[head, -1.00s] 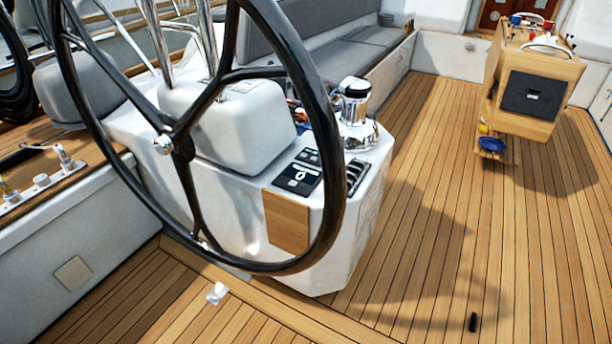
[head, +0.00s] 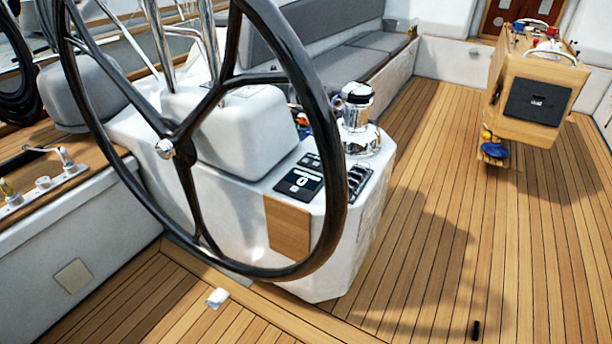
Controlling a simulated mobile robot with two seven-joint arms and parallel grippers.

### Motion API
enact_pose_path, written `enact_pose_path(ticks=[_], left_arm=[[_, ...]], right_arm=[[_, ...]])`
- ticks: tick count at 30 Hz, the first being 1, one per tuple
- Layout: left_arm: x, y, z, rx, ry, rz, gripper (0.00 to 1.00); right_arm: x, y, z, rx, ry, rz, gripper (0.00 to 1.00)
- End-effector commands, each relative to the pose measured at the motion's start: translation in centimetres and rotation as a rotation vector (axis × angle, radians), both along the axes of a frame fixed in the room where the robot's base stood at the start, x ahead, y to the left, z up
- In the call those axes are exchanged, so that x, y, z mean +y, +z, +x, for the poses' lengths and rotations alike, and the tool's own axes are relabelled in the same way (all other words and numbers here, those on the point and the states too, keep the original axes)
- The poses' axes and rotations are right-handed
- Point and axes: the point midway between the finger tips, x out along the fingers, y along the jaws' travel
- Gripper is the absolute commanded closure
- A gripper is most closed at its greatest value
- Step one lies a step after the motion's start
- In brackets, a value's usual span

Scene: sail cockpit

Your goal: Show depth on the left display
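A small dark display panel (head: 299,184) with a light figure on its screen sits on the sloping face of the white steering pedestal (head: 230,210). The figure is too small to read. A row of dark switches (head: 358,180) lies just to its right. The black steering wheel (head: 182,135) stands in front of the pedestal, and its rim passes between the panel and the switches. I cannot tell whether this panel is the left display. Neither of my grippers is in view.
A chrome winch (head: 357,120) stands on the pedestal's right side. A wooden cockpit table (head: 550,70) stands at the far right. A white object (head: 217,298) and a small black object (head: 475,330) lie on the teak floor (head: 430,230), which is mostly clear to the right.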

Motion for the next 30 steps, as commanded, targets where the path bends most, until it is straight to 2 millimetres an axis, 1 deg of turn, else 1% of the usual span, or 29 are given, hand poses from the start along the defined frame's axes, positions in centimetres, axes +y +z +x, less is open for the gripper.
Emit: enact_pose_path(ticks=[2, 9, 30], left_arm=[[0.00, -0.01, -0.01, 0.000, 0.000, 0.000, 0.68], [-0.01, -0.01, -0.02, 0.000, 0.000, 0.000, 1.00], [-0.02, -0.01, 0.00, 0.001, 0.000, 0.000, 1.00]], right_arm=[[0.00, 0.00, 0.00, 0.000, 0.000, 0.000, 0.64], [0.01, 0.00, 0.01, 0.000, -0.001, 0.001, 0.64], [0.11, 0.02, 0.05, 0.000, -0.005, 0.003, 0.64]])
